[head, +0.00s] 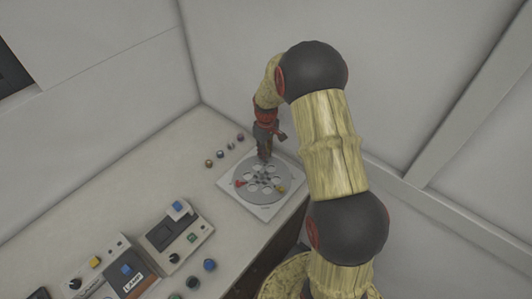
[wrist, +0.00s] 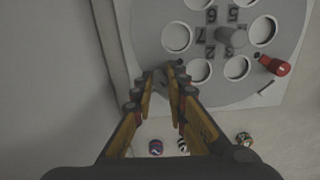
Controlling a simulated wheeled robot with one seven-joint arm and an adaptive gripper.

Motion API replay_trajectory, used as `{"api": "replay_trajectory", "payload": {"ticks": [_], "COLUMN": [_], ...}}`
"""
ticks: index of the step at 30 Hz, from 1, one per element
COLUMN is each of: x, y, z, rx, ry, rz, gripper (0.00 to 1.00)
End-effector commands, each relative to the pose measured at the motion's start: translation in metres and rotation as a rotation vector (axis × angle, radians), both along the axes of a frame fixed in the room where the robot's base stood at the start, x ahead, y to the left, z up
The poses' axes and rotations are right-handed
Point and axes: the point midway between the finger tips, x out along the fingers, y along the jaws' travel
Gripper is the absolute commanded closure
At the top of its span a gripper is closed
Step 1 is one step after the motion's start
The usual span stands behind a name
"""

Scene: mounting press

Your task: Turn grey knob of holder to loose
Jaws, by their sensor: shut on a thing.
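The holder is a round grey disc (head: 243,196) with several holes on a white square plate (head: 263,214). It also shows in the wrist view (wrist: 150,40), with black digits and a grey centre post (wrist: 231,37). My gripper (head: 263,158) is at the disc's far edge. In the wrist view its fingertips (wrist: 165,78) are shut on the grey knob (wrist: 161,77), which is mostly hidden between them. A small black piece shows just inward of it. The red knob (wrist: 278,67) sits at the rim; the yellow knob (head: 280,189) is at the right in the head view.
Several small round pieces (head: 220,155) stand in a row left of the plate. Two button devices (head: 178,236) and coloured buttons (head: 209,265) are on the counter (head: 120,200) nearer me. Walls rise close behind the holder. Counter left of the plate is partly clear.

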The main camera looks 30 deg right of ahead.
Motion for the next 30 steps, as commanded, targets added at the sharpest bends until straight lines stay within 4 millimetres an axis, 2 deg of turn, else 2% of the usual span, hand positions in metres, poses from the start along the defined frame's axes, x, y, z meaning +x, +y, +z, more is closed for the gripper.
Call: {"api": "replay_trajectory", "payload": {"ticks": [11,12,21,30], "x": [0.0003,0.0003,0.0002,0.0003], "y": [-0.0003,-0.0003,-0.0003,-0.0001], "z": [0.0002,0.0002,0.0001,0.0011], "rx": [-0.001,-0.001,-0.001,-0.001], "ry": [-0.001,-0.001,0.000,-0.001], "rz": [0.004,0.004,0.003,0.003], "gripper": [1.00,0.83,0.66,0.66]}}
